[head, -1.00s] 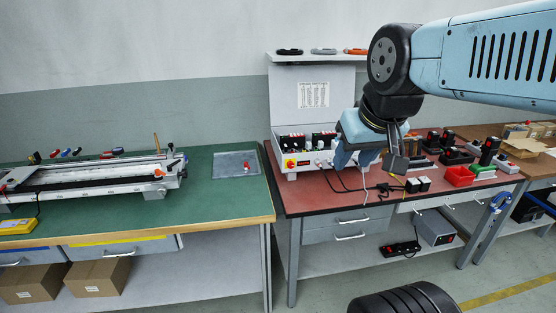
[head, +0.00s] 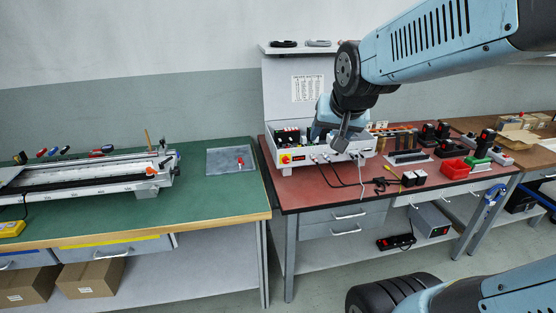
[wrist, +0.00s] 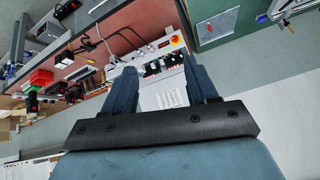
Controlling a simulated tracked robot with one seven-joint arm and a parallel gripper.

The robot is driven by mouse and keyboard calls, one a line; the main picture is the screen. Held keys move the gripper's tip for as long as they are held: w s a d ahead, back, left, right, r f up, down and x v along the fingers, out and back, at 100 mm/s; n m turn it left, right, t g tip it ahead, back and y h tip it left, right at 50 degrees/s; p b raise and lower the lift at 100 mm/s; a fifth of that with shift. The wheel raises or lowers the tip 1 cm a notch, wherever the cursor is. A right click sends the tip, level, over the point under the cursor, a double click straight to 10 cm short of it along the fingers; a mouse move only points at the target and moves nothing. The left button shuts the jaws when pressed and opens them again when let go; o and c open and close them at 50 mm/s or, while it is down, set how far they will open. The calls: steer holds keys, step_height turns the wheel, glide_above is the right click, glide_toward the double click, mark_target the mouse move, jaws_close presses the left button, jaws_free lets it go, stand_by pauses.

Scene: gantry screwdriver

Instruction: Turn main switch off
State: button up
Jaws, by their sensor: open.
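The main switch (head: 285,158) looks like the red knob on a yellow plate at the left front of the white control box (head: 345,159). It also shows in the wrist view (wrist: 176,40), beyond and between the fingertip directions, toward the right finger. My gripper (head: 317,132) is over the control box, to the right of the switch and above it, apart from it. In the wrist view my gripper (wrist: 158,72) has its two blue fingers spread, with nothing between them but the box behind. The knob's exact turn position is too small to tell.
The box stands on a red-topped bench (head: 310,196), with its raised lid panel (head: 298,85) behind. Black cables (head: 345,182) run from its front. A red bin (head: 455,168) and chargers lie right. A green bench (head: 215,205) with a metal tray (head: 231,160) is left.

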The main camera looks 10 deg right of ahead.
steer(key=w+f+m+t+y, duration=0.15)
steer(key=w+f+m, duration=0.25)
steer(key=w+f, duration=0.5)
steer(key=w+f+m+t+h, duration=0.1)
steer(key=w+f+m+t, duration=0.3)
steer(key=w, duration=0.9)
steer(key=m+t, duration=0.5)
steer(key=m, duration=0.8)
glide_toward(286, 161)
steer(key=s, duration=0.5)
steer(key=shift+s+f+m, duration=0.1)
steer(key=shift+f+m, duration=0.1)
steer(key=shift+m, duration=0.6)
steer(key=w, duration=1.3)
steer(key=shift+w, duration=0.35)
